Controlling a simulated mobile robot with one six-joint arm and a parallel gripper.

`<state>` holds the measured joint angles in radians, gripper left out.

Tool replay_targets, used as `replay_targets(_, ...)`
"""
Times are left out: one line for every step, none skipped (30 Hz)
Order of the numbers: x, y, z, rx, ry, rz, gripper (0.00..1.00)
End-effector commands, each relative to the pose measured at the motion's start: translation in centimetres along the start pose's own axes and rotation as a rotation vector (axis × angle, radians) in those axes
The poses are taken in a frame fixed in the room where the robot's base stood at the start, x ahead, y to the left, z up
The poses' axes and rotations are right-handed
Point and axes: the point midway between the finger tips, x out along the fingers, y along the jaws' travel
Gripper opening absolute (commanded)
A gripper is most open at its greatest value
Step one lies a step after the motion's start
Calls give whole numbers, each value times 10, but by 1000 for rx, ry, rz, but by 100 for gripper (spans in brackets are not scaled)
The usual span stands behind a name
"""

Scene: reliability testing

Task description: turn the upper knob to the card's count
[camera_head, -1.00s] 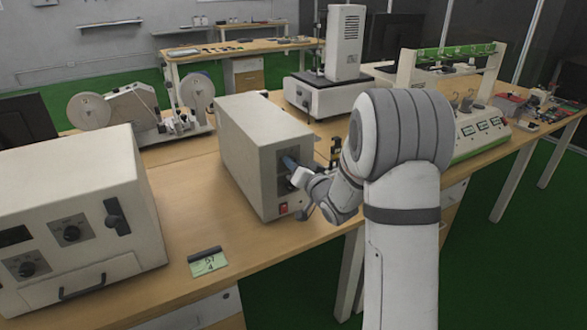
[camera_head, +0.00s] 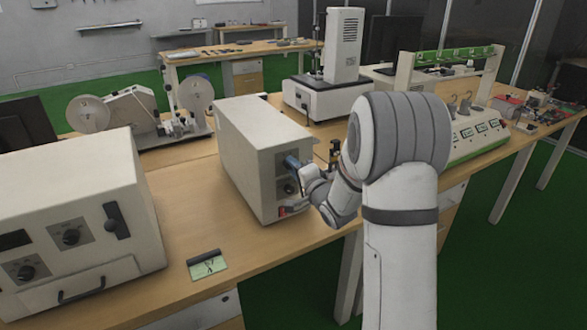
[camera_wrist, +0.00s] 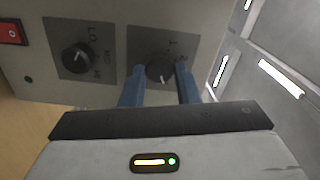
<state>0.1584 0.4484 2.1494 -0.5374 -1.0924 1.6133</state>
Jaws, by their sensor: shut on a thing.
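The upper knob (camera_wrist: 160,72) is a black dial on a grey plate with the numerals 1 and 2 readable beside it in the wrist view. My gripper (camera_wrist: 159,86) has its blue fingers on either side of this knob and is shut on it. In the head view my gripper (camera_head: 292,163) is at the front of the white box (camera_head: 246,150) and hides the upper knob.
The lower knob (camera_wrist: 78,58), marked LO, MID and HI, sits beside the upper one, with a red switch (camera_wrist: 12,31) beyond it. A larger white oven-like unit (camera_head: 70,215) stands at the left. Bare wooden table (camera_head: 190,205) lies between the two.

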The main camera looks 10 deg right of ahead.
Motion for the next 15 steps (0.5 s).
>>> replay_targets(-1,5,4,14,-9,12,6)
replay_targets(-1,5,4,21,-9,12,6)
replay_targets(-1,5,4,29,-9,12,6)
replay_targets(-1,5,4,34,-9,12,6)
replay_targets(-1,5,4,38,-9,12,6)
replay_targets(-1,5,5,41,-9,12,6)
replay_targets(-1,5,5,44,-9,12,6)
replay_targets(-1,5,5,45,-9,12,6)
replay_targets(-1,5,5,47,-9,12,6)
replay_targets(-1,5,5,47,-9,12,6)
replay_targets(-1,5,5,48,-9,12,6)
replay_targets(-1,5,5,48,-9,12,6)
replay_targets(-1,5,5,48,-9,12,6)
replay_targets(-1,5,5,48,-9,12,6)
replay_targets(-1,5,5,48,-9,12,6)
